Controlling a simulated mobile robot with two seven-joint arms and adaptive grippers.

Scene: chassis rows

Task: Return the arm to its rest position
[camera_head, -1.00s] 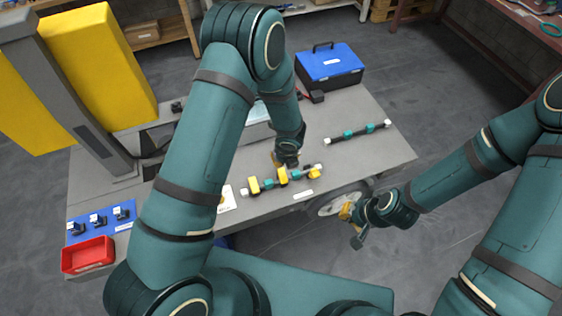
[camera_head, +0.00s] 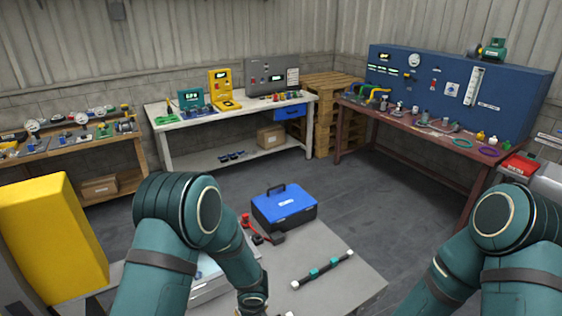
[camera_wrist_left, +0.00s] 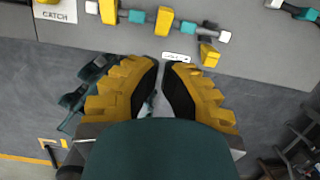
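In the left wrist view, my left gripper (camera_wrist_left: 162,64) has its two yellow-and-black fingers a narrow gap apart, with nothing between them. It is clear of the bench edge, over the floor. A bar with teal and yellow pieces (camera_wrist_left: 163,20) lies on the bench beyond the fingertips. In the head view my left arm (camera_head: 165,255) reaches down over the bench, its fingers cut off below the frame. My right arm (camera_head: 495,250) is at the right; its gripper is out of view.
A dark bar with teal pieces (camera_head: 322,270) lies on the grey bench (camera_head: 345,293). A blue toolbox (camera_head: 284,207) and a red-and-black tool (camera_head: 262,237) are behind it. A yellow block (camera_head: 50,235) stands at left. Workbenches line the walls; open floor lies between.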

